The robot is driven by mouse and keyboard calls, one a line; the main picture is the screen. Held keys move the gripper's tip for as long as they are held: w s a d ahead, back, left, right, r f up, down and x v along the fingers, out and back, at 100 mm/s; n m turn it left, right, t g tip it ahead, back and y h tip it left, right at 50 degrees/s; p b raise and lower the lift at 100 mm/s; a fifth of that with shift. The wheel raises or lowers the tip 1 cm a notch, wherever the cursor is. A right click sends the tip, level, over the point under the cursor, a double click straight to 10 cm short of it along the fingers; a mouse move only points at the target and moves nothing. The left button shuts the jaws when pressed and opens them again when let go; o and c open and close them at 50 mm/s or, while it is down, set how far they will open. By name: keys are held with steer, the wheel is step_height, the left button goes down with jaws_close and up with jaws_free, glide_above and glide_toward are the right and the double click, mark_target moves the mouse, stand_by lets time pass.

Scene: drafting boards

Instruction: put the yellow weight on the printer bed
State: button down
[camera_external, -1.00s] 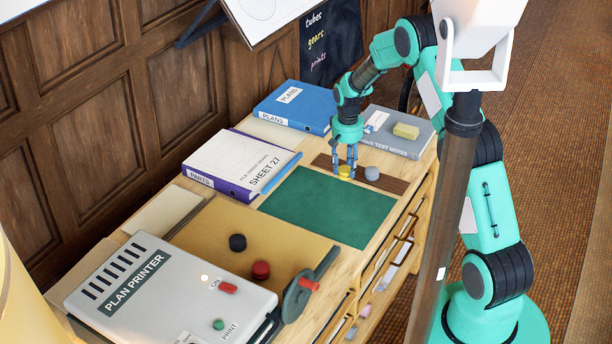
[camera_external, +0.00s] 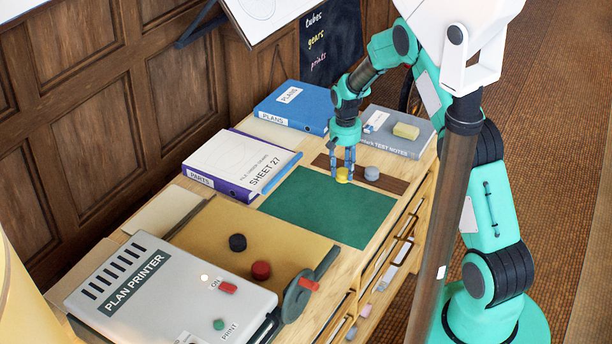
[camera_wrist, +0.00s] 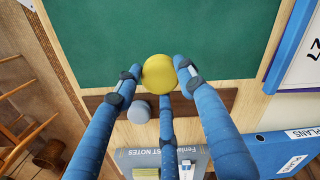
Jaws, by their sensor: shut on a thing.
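The yellow weight (camera_external: 343,174) is a small round disc near the far edge of the green mat (camera_external: 325,208), by the dark wooden strip (camera_external: 388,182). In the wrist view the yellow weight (camera_wrist: 159,73) sits between the blue fingers of my gripper (camera_wrist: 160,76). My gripper (camera_external: 343,168) is shut on it from above. I cannot tell whether the weight is clear of the surface. The printer bed (camera_external: 205,240) is the tan flat area behind the grey plan printer (camera_external: 150,285). A black weight (camera_external: 237,242) and a red weight (camera_external: 261,270) stand on it.
A grey weight (camera_external: 372,173) stands on the strip beside the yellow one. A white-and-purple binder (camera_external: 235,160), a blue binder (camera_external: 295,105) and a grey book (camera_external: 395,140) lie around the mat. A lever with a red grip (camera_external: 308,284) stands at the bed's right. The mat's middle is clear.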

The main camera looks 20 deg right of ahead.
steer(key=s+a+r+p, duration=0.1)
steer(key=s+a+p, duration=0.1)
steer(key=s+a, duration=0.3)
steer(key=s+a+r+p, duration=0.1)
steer(key=s+a, duration=0.4)
steer(key=s, duration=0.8)
steer(key=s+a+r+p, duration=0.1)
steer(key=s+a+p, duration=0.2)
steer(key=s+a, duration=0.3)
steer(key=shift+s+r+p, duration=0.2)
steer(key=shift+s, duration=0.7)
steer(key=shift+s+r+p, duration=0.15)
steer(key=shift+s+p, duration=0.05)
steer(key=shift+s, duration=0.7)
steer(key=s+p, duration=0.2)
steer(key=s, duration=0.8)
steer(key=shift+s+a+r, duration=0.25)
steer(key=shift+a+r, duration=0.15)
steer(key=shift+a, duration=0.05)
steer(key=shift+w, duration=0.1)
steer(key=w+a, duration=0.3)
steer(key=w, duration=0.1)
steer(key=w+a+f, duration=0.1)
steer(key=w+a, duration=0.1)
steer(key=w, duration=0.3)
steer(key=w+a, duration=0.3)
steer(key=w, duration=0.1)
steer(key=shift+w+a+f, duration=0.2)
steer(key=shift+a+f, duration=0.05)
steer(key=shift+a, duration=0.05)
